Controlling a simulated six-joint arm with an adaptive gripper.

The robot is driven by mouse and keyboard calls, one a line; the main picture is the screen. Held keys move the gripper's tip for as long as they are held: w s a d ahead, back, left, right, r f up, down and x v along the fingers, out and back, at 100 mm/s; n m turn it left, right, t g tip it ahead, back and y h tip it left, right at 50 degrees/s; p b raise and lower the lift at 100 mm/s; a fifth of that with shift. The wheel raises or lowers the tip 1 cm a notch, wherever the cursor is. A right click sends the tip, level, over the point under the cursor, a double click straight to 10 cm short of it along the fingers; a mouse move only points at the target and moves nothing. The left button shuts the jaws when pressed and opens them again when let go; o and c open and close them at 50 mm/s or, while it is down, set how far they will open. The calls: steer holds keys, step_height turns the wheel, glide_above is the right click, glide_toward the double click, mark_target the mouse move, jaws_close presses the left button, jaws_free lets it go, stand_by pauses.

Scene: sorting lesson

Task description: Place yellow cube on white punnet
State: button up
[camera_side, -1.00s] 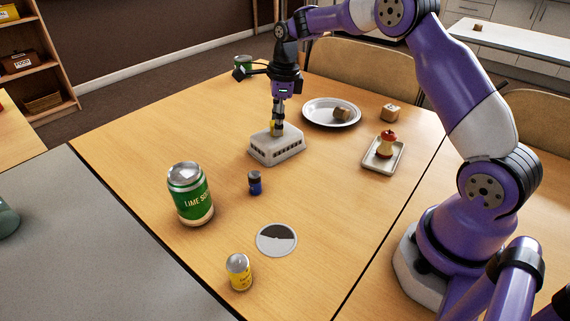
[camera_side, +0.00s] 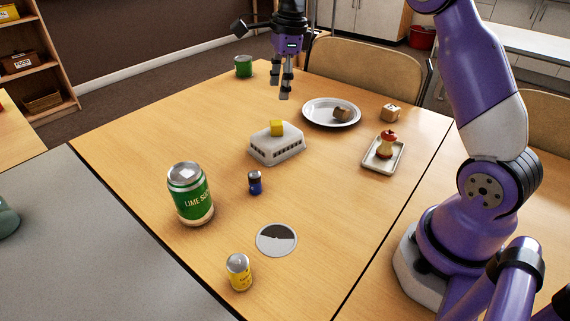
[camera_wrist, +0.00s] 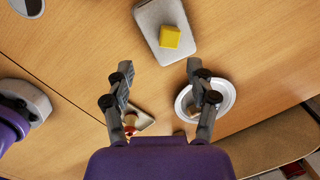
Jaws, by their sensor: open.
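The yellow cube (camera_side: 277,128) rests on top of the white punnet (camera_side: 278,152), which stands on the table with its slotted side showing and a flat upper face. In the wrist view the yellow cube (camera_wrist: 170,37) sits on the flat top of the punnet (camera_wrist: 150,18), near one end. My gripper (camera_side: 284,95) is open and empty, raised above and behind the punnet in the side view, apart from the cube. In the wrist view the open fingers (camera_wrist: 160,75) are spread wide with nothing between them.
A plate (camera_side: 331,122) with a brown lump and a tray (camera_side: 371,165) with an apple core stand right of the punnet.

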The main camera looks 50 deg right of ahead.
steer(key=s+a+r+n+t, duration=0.1)
steer(key=s+a+r+n, duration=0.35)
steer(key=n, duration=0.25)
steer(key=s+a+f+n+t, duration=0.1)
steer(key=s+n, duration=0.6)
steer(key=n, duration=0.1)
steer(key=s+a+f+n+t+h, duration=0.1)
steer(key=s+a+f+n+t, duration=0.1)
steer(key=s+n, duration=0.6)
steer(key=shift+s+a+n, duration=0.15)
steer(key=shift+a+n, duration=0.15)
steer(key=shift+n, duration=0.5)
